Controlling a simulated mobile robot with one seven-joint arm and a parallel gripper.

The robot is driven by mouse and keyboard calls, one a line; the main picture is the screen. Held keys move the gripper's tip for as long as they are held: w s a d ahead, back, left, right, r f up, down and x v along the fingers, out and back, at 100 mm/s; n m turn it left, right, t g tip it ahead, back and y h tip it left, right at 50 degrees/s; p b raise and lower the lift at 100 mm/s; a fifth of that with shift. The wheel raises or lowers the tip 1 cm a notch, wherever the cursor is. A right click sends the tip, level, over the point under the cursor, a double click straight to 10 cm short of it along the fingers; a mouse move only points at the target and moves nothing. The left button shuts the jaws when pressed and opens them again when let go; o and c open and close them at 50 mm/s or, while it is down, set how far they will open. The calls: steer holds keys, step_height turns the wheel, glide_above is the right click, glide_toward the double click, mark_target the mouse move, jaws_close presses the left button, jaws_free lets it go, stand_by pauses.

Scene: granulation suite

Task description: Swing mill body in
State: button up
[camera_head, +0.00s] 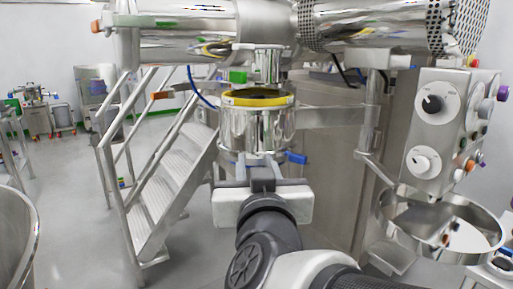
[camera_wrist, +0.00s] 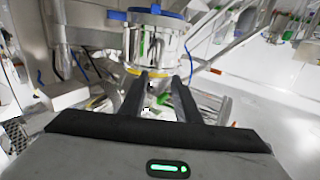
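The mill body (camera_head: 258,128) is a shiny steel cylinder with a yellow ring around its top rim. It hangs at the middle of the head view, beneath a vertical steel outlet (camera_head: 267,66), and a dark gap shows between the two. A blue handle (camera_head: 296,157) sticks out at its lower right. In the wrist view the mill body (camera_wrist: 158,42) appears inverted, with the yellow ring low. My gripper (camera_head: 258,162) is in front of its lower part.
Metal stairs with railings (camera_head: 165,185) stand to the left. A control box with knobs (camera_head: 440,125) is at the right, above a steel bowl (camera_head: 440,222). A large steel vessel (camera_head: 335,150) is close behind the mill body. Floor is open at far left.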

steer(key=p, duration=0.9)
glide_toward(250, 136)
steer(key=w, duration=0.7)
steer(key=w+a+b, duration=0.1)
steer(key=w, duration=0.2)
steer(key=shift+w, duration=0.35)
jaws_close()
